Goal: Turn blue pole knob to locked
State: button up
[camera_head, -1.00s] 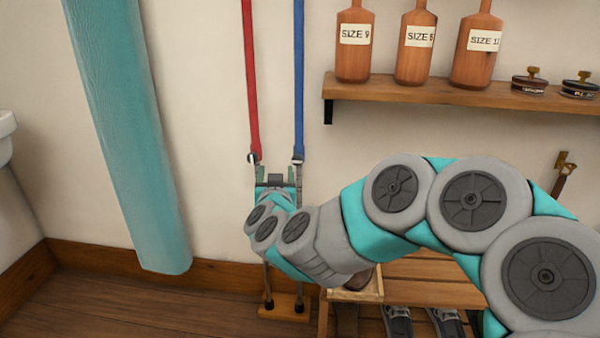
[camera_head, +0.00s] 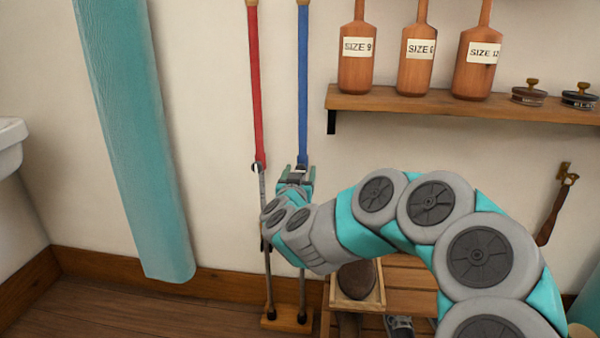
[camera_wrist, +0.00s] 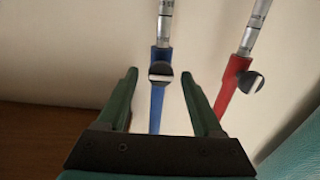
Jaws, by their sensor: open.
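The blue pole (camera_head: 302,85) stands upright against the wall, and its lower part is behind my arm in the head view. In the wrist view the blue pole (camera_wrist: 157,108) runs between my gripper's two green fingers. Its round knob (camera_wrist: 161,72) is silver with a dark band across it and sits between the fingertips, with a visible gap on each side. I cannot tell whether the knob is at locked. My gripper (camera_head: 298,172) is open and empty at the blue pole's joint; it also shows in the wrist view (camera_wrist: 158,76).
A red pole (camera_head: 256,95) with a similar knob (camera_wrist: 250,82) stands close to the left in the head view. Both poles rest in a wooden base (camera_head: 287,320).

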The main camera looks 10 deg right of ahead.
jog(key=shift+w, duration=0.2)
grip_shut()
dwell(0.4)
